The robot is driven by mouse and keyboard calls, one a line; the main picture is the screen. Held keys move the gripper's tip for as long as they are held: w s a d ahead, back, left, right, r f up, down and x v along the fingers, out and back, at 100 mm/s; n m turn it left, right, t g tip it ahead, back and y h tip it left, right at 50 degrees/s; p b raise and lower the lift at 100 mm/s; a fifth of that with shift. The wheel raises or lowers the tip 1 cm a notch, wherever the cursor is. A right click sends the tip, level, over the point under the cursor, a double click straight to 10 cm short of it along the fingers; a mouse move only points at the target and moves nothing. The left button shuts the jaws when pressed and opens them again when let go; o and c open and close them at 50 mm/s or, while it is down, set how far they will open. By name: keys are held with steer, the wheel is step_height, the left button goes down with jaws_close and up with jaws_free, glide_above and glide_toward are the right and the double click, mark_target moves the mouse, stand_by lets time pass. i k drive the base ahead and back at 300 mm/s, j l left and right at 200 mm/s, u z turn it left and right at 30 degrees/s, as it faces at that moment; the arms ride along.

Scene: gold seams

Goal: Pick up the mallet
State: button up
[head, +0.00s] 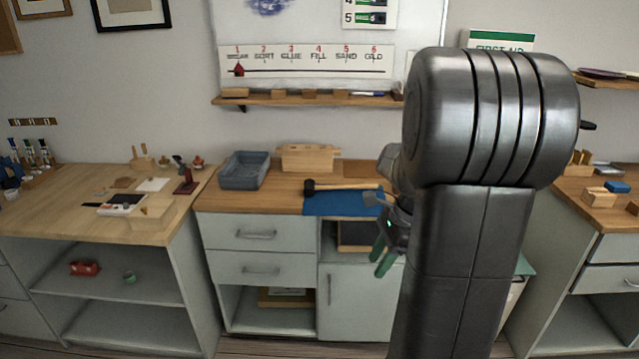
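The mallet (345,186) lies on its side on the middle counter, at the back edge of a blue mat (335,204). Its dark head points left and its wooden handle runs right, where my arm hides the far end. My gripper (381,257), with two green fingers, hangs in front of the counter, below and to the right of the mallet in the picture. The fingers look apart, with nothing seen between them. The gripper is not touching the mallet.
A grey-blue bin (244,172) and a wooden block holder (308,158) stand behind and left of the mallet. A narrow shelf (300,101) is on the wall above. My arm hides the right part of the counter. The counter's front left is bare.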

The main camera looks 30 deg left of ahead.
mark_target(310, 186)
steer(key=i+j, duration=0.35)
steer(key=i+j+z, duration=0.1)
steer(key=i+j, duration=0.2)
steer(key=j, duration=0.2)
steer(key=i+j, duration=0.3)
steer(key=j, duration=0.15)
steer(key=i+j+z, duration=0.15)
steer(key=i+j, duration=0.2)
steer(key=j, duration=0.15)
